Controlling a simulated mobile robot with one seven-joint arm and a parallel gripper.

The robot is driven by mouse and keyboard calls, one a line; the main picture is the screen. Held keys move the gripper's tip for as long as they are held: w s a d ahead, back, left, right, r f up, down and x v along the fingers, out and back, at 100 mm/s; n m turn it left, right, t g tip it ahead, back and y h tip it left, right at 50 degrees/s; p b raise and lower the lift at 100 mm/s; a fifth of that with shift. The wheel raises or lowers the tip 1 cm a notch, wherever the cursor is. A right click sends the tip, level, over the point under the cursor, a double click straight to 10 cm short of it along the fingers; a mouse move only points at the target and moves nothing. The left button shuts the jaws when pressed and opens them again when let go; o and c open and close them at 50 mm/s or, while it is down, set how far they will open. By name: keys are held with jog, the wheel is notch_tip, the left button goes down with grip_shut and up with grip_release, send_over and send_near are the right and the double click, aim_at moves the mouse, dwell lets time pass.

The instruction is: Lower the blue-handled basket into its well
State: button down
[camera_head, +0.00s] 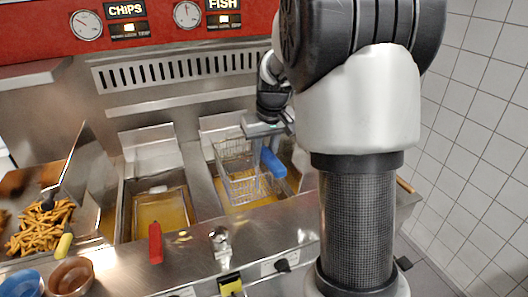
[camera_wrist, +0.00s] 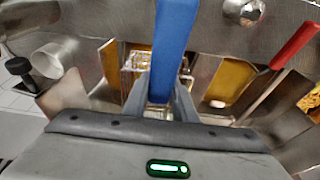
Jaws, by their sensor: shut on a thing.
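The wire basket (camera_head: 238,170) hangs over the right oil well (camera_head: 262,196), under the FISH label. Its blue handle (camera_head: 273,163) points toward the front and also shows in the wrist view (camera_wrist: 172,45). My gripper (camera_head: 264,128) is shut on the handle end of the basket; the wrist view shows its fingers (camera_wrist: 160,104) on both sides of the blue handle. The basket's lower part is at or close above the yellow oil; I cannot tell whether it touches. My arm hides part of the well's right side.
A left well (camera_head: 160,214) under CHIPS holds oil and a basket with a red handle (camera_head: 155,243). A bin of chips (camera_head: 42,226) with a scoop stands at far left. Two bowls (camera_head: 70,276) sit in front. A steel knob or tap (camera_head: 220,240) is on the front ledge.

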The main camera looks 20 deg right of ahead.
notch_tip(320, 180, down, 17)
jog(key=b, duration=1.1)
jog(key=shift+b, duration=0.3)
jog(key=shift+f+b, duration=0.3)
jog(key=shift+f, duration=0.05)
jog(key=c, duration=1.4)
grip_release()
jog(key=shift+o, duration=0.2)
